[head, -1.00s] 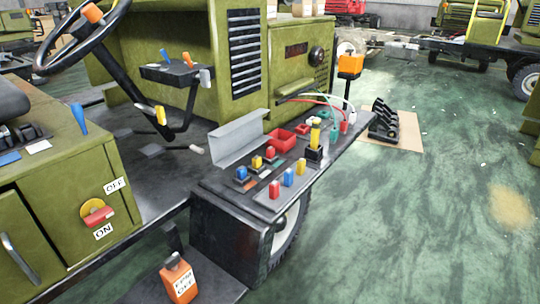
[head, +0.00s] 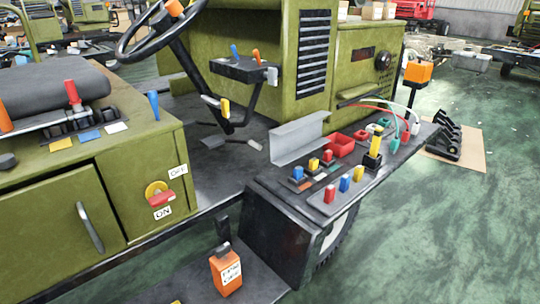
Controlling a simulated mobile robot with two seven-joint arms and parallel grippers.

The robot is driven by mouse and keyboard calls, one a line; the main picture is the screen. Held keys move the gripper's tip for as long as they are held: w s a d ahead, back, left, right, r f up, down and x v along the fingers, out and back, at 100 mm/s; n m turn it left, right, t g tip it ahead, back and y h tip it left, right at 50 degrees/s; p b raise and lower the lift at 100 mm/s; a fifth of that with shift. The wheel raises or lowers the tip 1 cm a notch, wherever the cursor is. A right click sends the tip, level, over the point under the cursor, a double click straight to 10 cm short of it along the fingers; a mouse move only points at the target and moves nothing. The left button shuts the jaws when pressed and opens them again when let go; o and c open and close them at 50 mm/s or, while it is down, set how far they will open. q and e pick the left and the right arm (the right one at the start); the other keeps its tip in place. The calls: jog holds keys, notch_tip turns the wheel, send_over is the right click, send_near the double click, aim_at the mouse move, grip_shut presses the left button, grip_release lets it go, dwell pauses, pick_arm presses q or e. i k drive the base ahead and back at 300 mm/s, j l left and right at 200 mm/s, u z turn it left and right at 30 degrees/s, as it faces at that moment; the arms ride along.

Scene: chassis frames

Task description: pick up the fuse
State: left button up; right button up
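Several small coloured parts that look like fuses stand on the black fender of a green vehicle in the head view. A red one (head: 330,191), a blue one (head: 345,182) and a yellow one (head: 359,173) stand in a row on a grey strip (head: 319,206) near the front edge. Behind them, blue (head: 298,172), yellow (head: 313,163) and red (head: 328,156) pieces sit in dark bases. I cannot tell which piece the task means. Neither of my grippers is in view.
A grey angled metal piece (head: 299,141) and a red bin (head: 340,146) stand behind. A tall yellow-topped part (head: 375,146) and cables (head: 393,113) are to the right. Green floor (head: 440,240) is open at right.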

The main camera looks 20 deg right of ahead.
aim_at(327, 156)
jog(key=l+u, duration=0.15)
jog(key=u, duration=0.25)
jog(key=l+u, duration=0.2)
jog(key=u, duration=0.2)
jog(key=l+u, duration=0.2)
jog(key=u, duration=0.2)
jog(key=k+l+u, duration=0.1)
jog(key=l+u, duration=0.25)
jog(key=k+l+u, duration=0.15)
jog(key=l+u, duration=0.25)
jog(key=k+l+u, duration=0.25)
jog(key=l, duration=0.2)
jog(key=k+l+u, duration=0.2)
jog(key=l, duration=0.2)
jog(key=k+l+u, duration=0.1)
jog(key=k+l, duration=0.6)
